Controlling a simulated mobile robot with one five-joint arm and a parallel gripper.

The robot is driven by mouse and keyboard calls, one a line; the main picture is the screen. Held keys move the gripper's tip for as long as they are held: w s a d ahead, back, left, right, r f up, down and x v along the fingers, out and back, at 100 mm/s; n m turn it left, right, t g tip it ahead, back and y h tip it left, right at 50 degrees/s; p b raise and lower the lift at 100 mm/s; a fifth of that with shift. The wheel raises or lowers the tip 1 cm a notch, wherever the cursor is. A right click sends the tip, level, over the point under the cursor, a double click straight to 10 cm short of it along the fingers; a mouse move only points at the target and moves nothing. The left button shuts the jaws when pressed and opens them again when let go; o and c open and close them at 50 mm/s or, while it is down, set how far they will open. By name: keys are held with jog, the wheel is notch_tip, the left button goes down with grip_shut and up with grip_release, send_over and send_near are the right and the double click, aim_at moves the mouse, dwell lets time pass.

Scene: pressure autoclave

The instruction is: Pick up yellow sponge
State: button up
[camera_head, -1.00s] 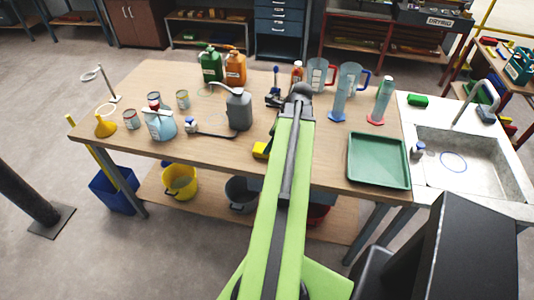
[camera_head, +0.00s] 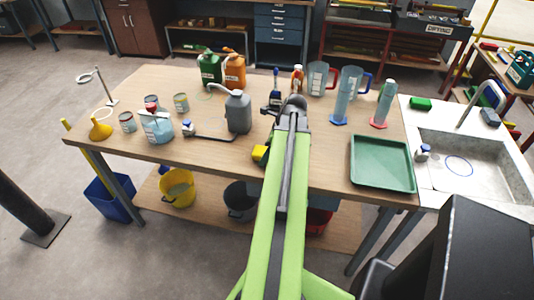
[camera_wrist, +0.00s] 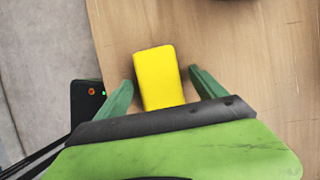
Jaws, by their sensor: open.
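The yellow sponge (camera_wrist: 158,75) lies on the wooden table (camera_wrist: 235,50) in the wrist view, close to the table's edge. My gripper (camera_wrist: 162,88) is open, with one green finger on each side of the sponge and a gap between each finger and it. I cannot tell how far above the tabletop the fingers are. In the head view the yellow sponge (camera_head: 260,154) shows just left of my arm near the table's front edge. My arm hides the fingers there.
A grey jug (camera_head: 238,112) and a blue bottle (camera_head: 276,92) stand behind the sponge. A green tray (camera_head: 382,182) lies to the right, beside a sink (camera_head: 460,165). A black box with small lights (camera_wrist: 87,101) sits left of my gripper in the wrist view.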

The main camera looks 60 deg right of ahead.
jog(key=c, duration=1.4)
